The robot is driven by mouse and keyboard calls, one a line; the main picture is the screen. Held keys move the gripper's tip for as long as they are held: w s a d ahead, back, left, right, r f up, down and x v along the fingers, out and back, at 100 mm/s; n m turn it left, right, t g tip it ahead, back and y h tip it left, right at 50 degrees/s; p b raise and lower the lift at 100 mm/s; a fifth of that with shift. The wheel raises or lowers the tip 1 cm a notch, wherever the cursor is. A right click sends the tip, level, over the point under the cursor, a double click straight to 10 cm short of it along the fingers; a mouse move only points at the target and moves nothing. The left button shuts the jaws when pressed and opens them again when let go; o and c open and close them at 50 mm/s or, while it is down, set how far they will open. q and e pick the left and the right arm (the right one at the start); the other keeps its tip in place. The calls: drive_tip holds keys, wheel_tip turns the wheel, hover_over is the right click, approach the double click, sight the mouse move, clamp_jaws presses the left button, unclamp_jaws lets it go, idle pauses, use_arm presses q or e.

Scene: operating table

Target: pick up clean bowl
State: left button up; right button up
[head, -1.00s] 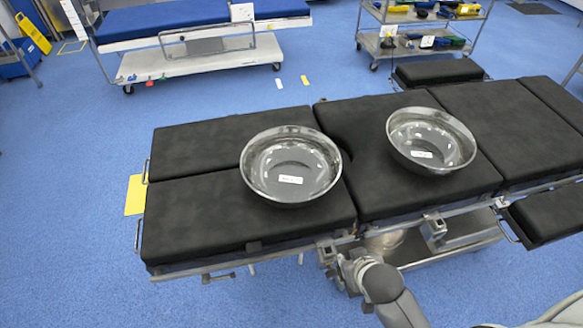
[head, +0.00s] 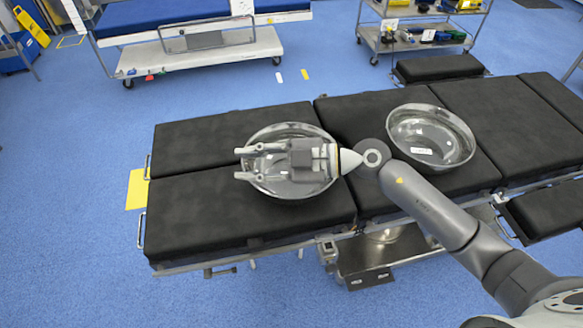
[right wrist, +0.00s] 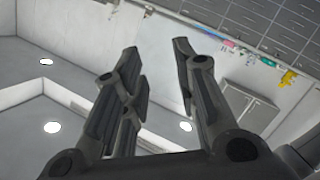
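Two steel bowls sit on the black operating table (head: 200,215). The left bowl (head: 276,132) is partly hidden behind my right gripper; its label is covered. The right bowl (head: 440,125) shows fully, with a small white label inside. I cannot tell from the frames which one is the clean bowl. My right gripper (head: 242,163) is above the left bowl in the head view, fingers apart and pointing left. In the right wrist view the gripper (right wrist: 155,60) is open, with nothing between its fingers. My left gripper is not in view.
A blue-topped bed (head: 190,40) stands at the back left. A trolley (head: 415,35) with coloured items stands at the back right. A yellow sheet (head: 137,189) shows at the table's left end.

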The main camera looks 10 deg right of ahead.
drive_tip(key=d+f+g+h, duration=0.2)
drive_tip(key=d+f+h, duration=0.3)
drive_tip(key=f, duration=0.1)
drive_tip(key=m+h, duration=0.2)
drive_tip(key=h, duration=0.4)
approach(305, 195)
drive_tip(key=shift+g, duration=0.4)
drive_tip(key=p+x, duration=0.1)
drive_tip(key=x, duration=0.2)
drive_tip(key=p+x, duration=0.1)
drive_tip(key=x, duration=0.2)
drive_tip(key=w+p+x, duration=0.1)
drive_tip(key=x, duration=0.3)
drive_tip(key=shift+d, duration=0.15)
drive_tip(key=shift+f, duration=0.4)
clamp_jaws()
